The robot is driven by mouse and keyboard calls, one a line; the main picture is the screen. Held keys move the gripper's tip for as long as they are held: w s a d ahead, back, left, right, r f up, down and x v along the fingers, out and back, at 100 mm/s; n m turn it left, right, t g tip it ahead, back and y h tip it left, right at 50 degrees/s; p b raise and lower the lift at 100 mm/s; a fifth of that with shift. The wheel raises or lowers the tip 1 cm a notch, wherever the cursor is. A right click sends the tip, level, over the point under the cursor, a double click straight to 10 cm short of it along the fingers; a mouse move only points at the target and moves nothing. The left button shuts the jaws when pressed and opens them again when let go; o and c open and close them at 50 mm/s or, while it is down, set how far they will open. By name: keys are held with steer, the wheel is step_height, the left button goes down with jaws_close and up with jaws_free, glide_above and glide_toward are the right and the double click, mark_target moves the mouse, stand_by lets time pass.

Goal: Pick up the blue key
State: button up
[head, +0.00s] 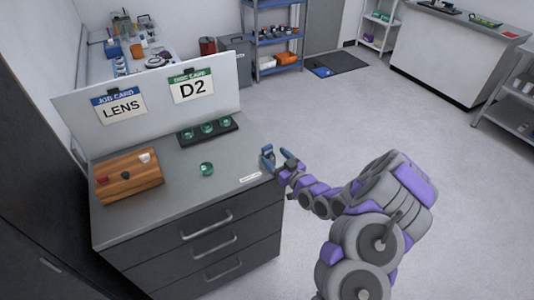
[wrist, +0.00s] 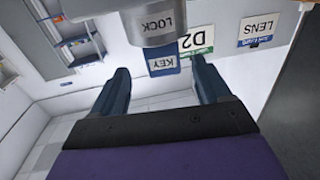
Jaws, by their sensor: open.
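The blue key (wrist: 163,62), lettered KEY, shows upside down in the wrist view, against a grey lock cylinder (wrist: 160,25) lettered LOCK. Whether it is seated in the lock I cannot tell. My gripper (wrist: 162,76) is open, with one dark blue finger on each side of the key in the picture; I see no clear contact. In the head view my gripper (head: 278,156) is at the right edge of the grey counter (head: 190,232). I cannot pick out the key or lock surely there.
On the counter are a wooden box (head: 128,184), a loose green lens (head: 207,169) and a black holder (head: 184,141) with green lenses. A white board (head: 153,83) behind carries a LENS card (head: 118,106) and a D2 card (head: 191,88). Floor to the right is open.

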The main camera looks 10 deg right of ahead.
mark_target(269, 152)
steer(key=shift+w+a, duration=0.35)
steer(key=shift+w, duration=0.1)
steer(key=shift+b+x, duration=0.85)
steer(key=shift+x, duration=1.15)
steer(key=c, duration=1.1)
steer(key=shift+r, duration=0.1)
steer(key=shift+c, duration=0.2)
